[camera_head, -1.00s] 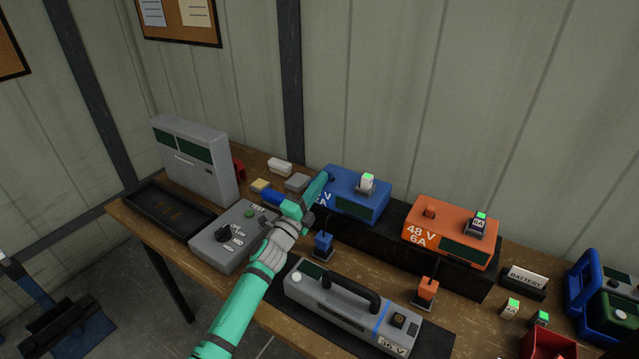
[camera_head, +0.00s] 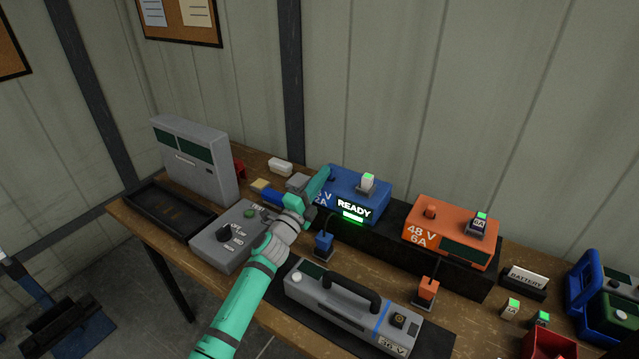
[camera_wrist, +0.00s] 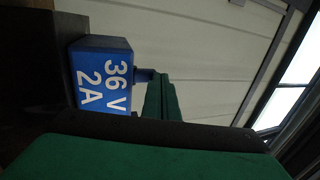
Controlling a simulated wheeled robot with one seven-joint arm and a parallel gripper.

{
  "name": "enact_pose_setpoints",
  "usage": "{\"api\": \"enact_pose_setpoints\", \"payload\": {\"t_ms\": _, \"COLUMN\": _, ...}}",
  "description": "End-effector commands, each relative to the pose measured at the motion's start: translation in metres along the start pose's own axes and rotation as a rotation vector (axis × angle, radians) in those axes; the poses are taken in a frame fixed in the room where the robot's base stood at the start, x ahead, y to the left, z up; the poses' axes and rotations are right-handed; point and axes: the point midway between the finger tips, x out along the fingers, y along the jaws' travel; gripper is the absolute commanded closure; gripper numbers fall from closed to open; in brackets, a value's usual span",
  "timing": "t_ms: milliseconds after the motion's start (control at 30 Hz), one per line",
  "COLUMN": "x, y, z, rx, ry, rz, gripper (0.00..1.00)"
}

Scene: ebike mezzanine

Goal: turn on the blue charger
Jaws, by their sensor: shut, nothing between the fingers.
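The blue charger (camera_head: 372,205) stands on a black riser at the back of the bench. Its front screen (camera_head: 353,209) is lit and reads READY, with a green glow and a bar below the word.
An orange 48 V 6A charger (camera_head: 449,228) stands to the right, its screen dark. A grey battery with a black handle (camera_head: 350,300) lies in front. A grey test box (camera_head: 215,245) is left of my arm. Blue (camera_head: 323,243) and orange (camera_head: 427,290) plugs stand between.

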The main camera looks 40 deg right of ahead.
Motion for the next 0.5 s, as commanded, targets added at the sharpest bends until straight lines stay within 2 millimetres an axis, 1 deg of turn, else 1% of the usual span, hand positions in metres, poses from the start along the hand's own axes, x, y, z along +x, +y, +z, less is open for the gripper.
{"api": "enact_pose_setpoints", "payload": {"t_ms": 300, "x": 0.013, "y": -0.007, "z": -0.001, "rx": 0.002, "ry": 0.001, "rz": 0.000, "gripper": 1.00}}
{"api": "enact_pose_setpoints", "payload": {"t_ms": 500, "x": 0.019, "y": -0.009, "z": 0.000, "rx": 0.002, "ry": 0.000, "rz": 0.000, "gripper": 1.00}}
